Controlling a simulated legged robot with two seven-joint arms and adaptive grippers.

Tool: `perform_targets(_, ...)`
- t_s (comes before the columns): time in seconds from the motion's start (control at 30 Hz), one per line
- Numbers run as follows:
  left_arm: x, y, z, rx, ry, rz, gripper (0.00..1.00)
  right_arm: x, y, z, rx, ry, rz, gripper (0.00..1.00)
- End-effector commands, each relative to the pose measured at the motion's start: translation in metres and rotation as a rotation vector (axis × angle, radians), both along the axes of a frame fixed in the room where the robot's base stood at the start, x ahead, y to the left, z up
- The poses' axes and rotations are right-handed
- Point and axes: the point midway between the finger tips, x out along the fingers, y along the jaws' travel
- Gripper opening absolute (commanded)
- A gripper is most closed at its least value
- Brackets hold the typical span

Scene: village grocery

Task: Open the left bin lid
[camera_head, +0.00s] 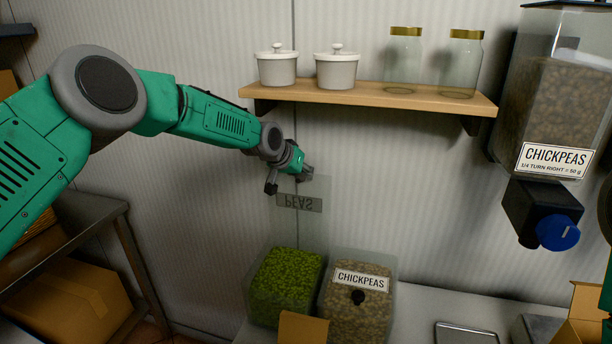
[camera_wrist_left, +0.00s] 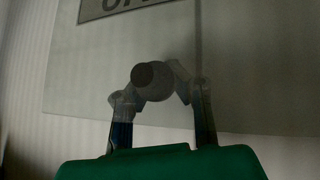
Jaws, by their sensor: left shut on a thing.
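The left bin (camera_head: 284,287) holds green peas and stands on the counter. Its clear lid (camera_head: 312,236) is raised upright above the bin, against the ribbed wall, with its PEAS label (camera_head: 299,203) upside down. My left gripper (camera_head: 289,184) is at the upper part of the raised lid. In the left wrist view, its fingers (camera_wrist_left: 160,88) are shut on the dark round lid knob (camera_wrist_left: 152,80). The right bin (camera_head: 355,312) of chickpeas has its lid closed, with a dark knob (camera_head: 358,297) on it. My right gripper is not in view.
A wooden shelf (camera_head: 370,94) with white pots and glass jars is above and right of my left gripper. A chickpea dispenser (camera_head: 553,110) hangs at the right. A metal tray (camera_head: 466,333) lies on the counter. A cardboard box (camera_head: 70,300) sits at the lower left.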

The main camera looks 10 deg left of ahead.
Motion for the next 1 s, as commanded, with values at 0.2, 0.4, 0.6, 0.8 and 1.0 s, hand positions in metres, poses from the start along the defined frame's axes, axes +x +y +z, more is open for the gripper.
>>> perform_targets(0.2,0.001,0.005,-0.001,0.003,-0.001,0.006,0.36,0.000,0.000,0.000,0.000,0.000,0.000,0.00)
perform_targets(0.4,0.000,0.002,-0.002,0.003,0.002,0.003,0.46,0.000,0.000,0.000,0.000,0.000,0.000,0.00)
perform_targets(0.6,-0.002,0.001,0.001,0.003,0.002,0.002,0.46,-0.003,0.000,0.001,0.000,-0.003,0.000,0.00)
perform_targets(0.8,-0.017,0.008,0.018,0.003,0.002,0.002,0.46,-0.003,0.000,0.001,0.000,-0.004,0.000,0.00)
perform_targets(1.0,-0.044,0.022,0.048,0.001,0.000,0.003,0.46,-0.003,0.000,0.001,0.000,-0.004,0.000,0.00)
